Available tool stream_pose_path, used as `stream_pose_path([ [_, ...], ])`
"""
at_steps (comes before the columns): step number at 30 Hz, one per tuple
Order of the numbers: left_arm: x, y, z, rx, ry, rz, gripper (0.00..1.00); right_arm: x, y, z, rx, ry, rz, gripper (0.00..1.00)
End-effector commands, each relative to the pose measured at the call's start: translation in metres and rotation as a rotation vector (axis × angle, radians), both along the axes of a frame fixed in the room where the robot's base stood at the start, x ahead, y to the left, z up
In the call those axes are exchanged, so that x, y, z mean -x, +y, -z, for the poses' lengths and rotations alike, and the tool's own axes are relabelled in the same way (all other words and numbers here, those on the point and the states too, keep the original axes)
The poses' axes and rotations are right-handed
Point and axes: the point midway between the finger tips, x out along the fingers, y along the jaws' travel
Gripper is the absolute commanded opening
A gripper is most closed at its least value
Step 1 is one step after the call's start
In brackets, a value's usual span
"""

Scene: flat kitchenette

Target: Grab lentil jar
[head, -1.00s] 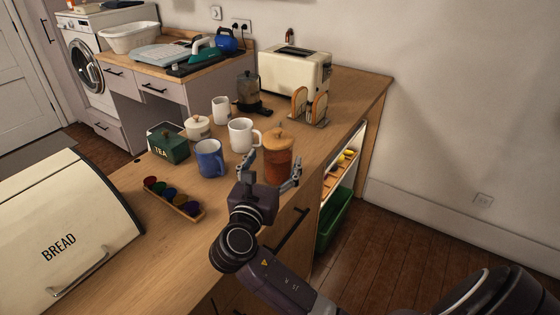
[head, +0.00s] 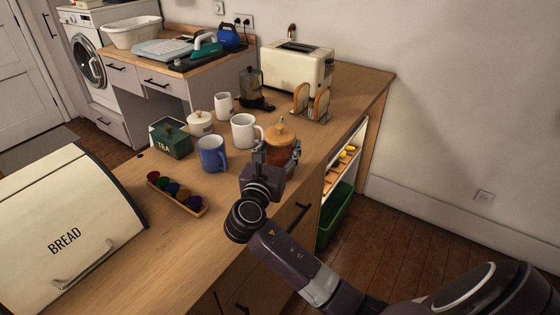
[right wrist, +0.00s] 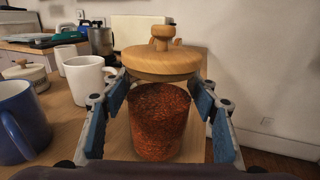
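The lentil jar (head: 281,152) is a clear jar of orange-red contents with a round wooden lid and knob. It stands upright near the counter's right front edge. It also fills the middle of the right wrist view (right wrist: 160,120). My right gripper (head: 277,156) is at the jar, with one finger on each side of it. In the right wrist view its blue-padded fingers (right wrist: 162,105) are spread, with narrow gaps showing beside the jar's contents. Whether a pad touches the glass is hard to tell. My left gripper is not in view.
A white mug (head: 244,131) and a blue mug (head: 212,154) stand left of the jar. Further left are a green tea box (head: 171,141), a wooden tray of colored pods (head: 177,193) and a bread box (head: 70,225). A toast rack (head: 311,104) and toaster (head: 297,67) stand behind.

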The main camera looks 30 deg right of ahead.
Motion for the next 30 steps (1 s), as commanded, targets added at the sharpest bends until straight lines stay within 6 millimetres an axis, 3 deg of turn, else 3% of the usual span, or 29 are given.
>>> stream_pose_path([
  [2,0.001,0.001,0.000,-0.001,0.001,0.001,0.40,0.000,0.000,0.000,0.000,0.000,0.000,0.37],
  [12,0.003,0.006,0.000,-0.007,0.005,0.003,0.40,0.000,0.001,0.000,0.000,0.000,-0.001,0.00],
  [23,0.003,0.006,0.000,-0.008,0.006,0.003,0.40,0.000,0.000,-0.006,0.002,-0.007,0.000,0.00],
  [30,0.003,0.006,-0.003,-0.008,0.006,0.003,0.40,0.000,0.000,-0.031,0.001,-0.010,0.000,0.00],
])
